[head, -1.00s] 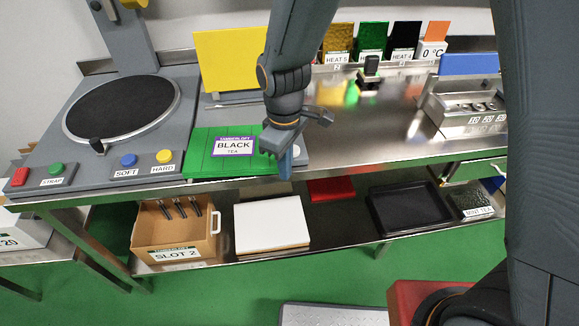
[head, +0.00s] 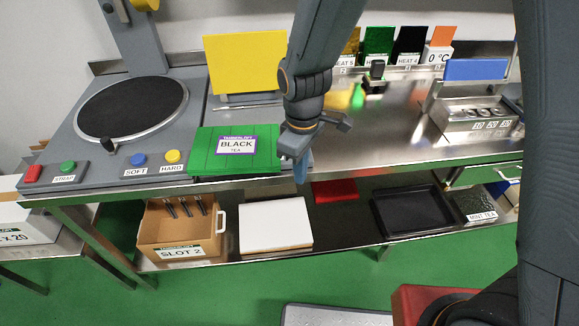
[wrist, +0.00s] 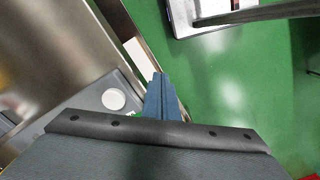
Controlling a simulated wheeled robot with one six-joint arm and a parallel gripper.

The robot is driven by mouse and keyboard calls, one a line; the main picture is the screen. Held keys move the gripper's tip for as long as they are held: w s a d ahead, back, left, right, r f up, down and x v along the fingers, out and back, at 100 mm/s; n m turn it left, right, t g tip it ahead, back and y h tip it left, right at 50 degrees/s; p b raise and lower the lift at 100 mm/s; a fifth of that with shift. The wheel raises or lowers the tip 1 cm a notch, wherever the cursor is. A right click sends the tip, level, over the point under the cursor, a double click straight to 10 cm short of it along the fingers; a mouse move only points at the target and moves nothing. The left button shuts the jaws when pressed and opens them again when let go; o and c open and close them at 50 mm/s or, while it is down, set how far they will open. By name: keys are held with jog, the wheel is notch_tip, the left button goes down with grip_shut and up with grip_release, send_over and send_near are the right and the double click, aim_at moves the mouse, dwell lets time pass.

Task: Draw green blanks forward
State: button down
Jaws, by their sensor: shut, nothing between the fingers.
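The green blanks (head: 207,155) lie flat on a grey plate at the bench's front edge in the head view. A label reading BLACK TEA (head: 237,146) is on top of them. I cannot tell how many blanks there are. My gripper (head: 301,174) points down just right of their right edge, at the front edge of the bench. Its blue fingers are together with nothing between them, and appear apart from the blanks. The closed fingers (wrist: 160,97) also show in the wrist view. A small green patch beside them is too small to identify.
A yellow panel (head: 244,62) stands behind the blanks. A round dark plate (head: 131,106) and coloured buttons are to the left. The lower shelf holds a SLOT 2 box (head: 180,232), a white stack (head: 275,224) and a black tray (head: 412,212). The steel top to the right is largely clear.

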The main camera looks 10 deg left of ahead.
notch_tip(320, 180, up, 9)
jog(key=b, duration=0.2)
jog(key=shift+a+r, duration=0.15)
jog(key=c, duration=2)
grip_release()
jog(key=shift+w+d, duration=0.15)
jog(key=shift+d, duration=0.15)
jog(key=shift+c, duration=0.2)
jog(key=shift+o, duration=0.9)
jog(key=d+f+m, duration=0.2)
jog(key=d+m, duration=0.5)
jog(key=d, duration=0.5)
jog(key=shift+d+t+b, duration=0.3)
jog(key=shift+t, duration=0.1)
jog(key=s+d+f+m, duration=0.1)
jog(key=d+m, duration=0.2)
jog(key=d, duration=0.1)
jog(key=s+d+m, duration=0.2)
jog(key=d+m, duration=0.1)
jog(key=d, duration=0.2)
jog(key=shift+s+d+f+t, duration=0.2)
jog(key=shift+s+f+t, duration=0.05)
jog(key=shift+f+t, duration=0.1)
